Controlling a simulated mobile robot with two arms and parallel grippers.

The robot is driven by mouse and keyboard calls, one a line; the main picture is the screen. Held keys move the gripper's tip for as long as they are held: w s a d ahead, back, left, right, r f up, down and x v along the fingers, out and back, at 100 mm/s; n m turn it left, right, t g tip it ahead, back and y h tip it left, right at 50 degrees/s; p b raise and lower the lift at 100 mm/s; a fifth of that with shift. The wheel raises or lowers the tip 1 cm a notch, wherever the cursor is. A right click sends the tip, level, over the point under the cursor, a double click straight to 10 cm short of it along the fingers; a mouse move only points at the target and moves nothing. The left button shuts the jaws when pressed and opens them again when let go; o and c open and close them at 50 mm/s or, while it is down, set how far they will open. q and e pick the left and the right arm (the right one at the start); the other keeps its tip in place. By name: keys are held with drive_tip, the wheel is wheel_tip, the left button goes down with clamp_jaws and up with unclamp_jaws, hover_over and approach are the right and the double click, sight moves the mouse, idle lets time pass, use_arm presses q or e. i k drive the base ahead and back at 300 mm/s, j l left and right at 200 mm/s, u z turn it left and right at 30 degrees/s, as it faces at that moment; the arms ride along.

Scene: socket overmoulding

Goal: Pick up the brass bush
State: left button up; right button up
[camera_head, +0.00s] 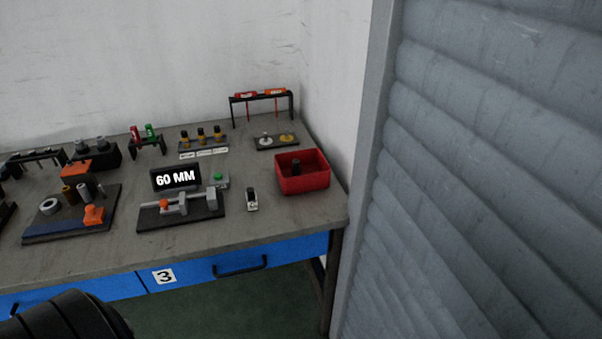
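A small brown, brass-coloured cylinder (70,195), which looks like the brass bush, stands on the dark board (60,227) at the left of the bench. A grey cylinder (84,192) stands close on its right. A pale ring (49,206) lies to its left. Orange blocks sit behind it (76,170) and to its front right (93,215). Neither of my grippers is in view, so nothing shows near the bush.
The grey bench (280,220) has blue drawers. A "60 MM" display (175,178) stands behind a clamp fixture (180,208). A red bin (302,172) holds a dark part. Small racks line the back. A grey ribbed surface (480,180) fills the right side.

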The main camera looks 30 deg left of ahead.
sight(186, 140)
drive_tip(key=u, duration=1.8)
drive_tip(key=i+j+z, duration=0.15)
drive_tip(key=i, duration=0.05)
